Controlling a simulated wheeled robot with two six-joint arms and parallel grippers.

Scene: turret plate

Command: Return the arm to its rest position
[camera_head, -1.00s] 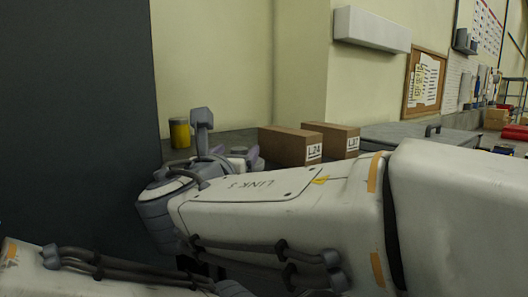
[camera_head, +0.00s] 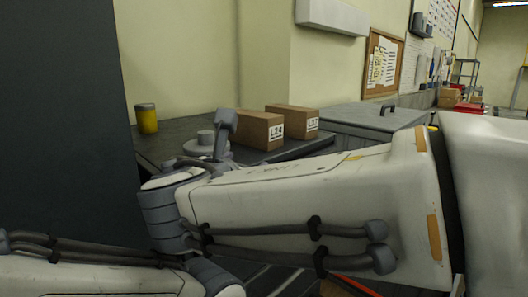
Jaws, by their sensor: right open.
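My right arm crosses the picture from the right, its pale casing in front of the work surface. Its elbow joint is at centre left. My right gripper (camera_head: 226,121) shows only as a grey tip above that joint, in front of the bench; most of it is hidden behind my arm. It is open, and I see nothing held in it. A grey round piece with a raised knob (camera_head: 206,138) sits on the bench just left of that tip. My left arm lies along the bottom left; its gripper is not in view.
A yellow can (camera_head: 147,119) stands at the bench's left end. Cardboard boxes labelled L24 (camera_head: 258,131) and L27 (camera_head: 292,121) stand behind my right arm. A grey lidded case (camera_head: 355,121) is right of them. A dark panel (camera_head: 65,130) fills the left side.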

